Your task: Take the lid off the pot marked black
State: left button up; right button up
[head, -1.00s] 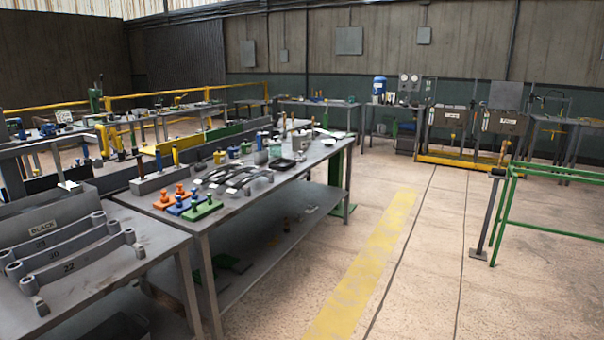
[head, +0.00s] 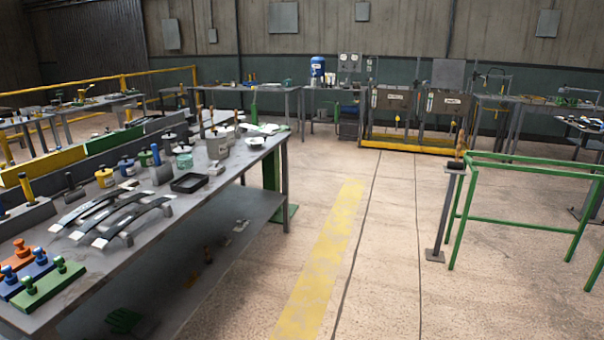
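Several small lidded pots stand on the long grey table (head: 190,212) at the left. They include a yellow pot (head: 105,178), a blue pot (head: 126,167), a green pot (head: 145,159) and a teal pot (head: 183,157). A larger grey pot (head: 217,149) stands behind them to the right. Any writing on the pots is too small to read, so I cannot tell which is marked black. Neither of my grippers is in view.
Curved leaf springs (head: 110,217) and orange, blue and green blocks with knobs (head: 48,285) lie at the table's near end. A black tray (head: 189,182) lies near its edge. A green frame (head: 530,185) and a post (head: 444,215) stand right. The floor between is clear.

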aim_at(215, 135)
jog(key=i, duration=1.95)
jog(key=i+u, duration=0.45)
jog(key=i+l+u, duration=0.6)
jog(key=i+u, duration=0.25)
jog(key=i+l+u, duration=0.2)
jog(key=l+u, duration=0.2)
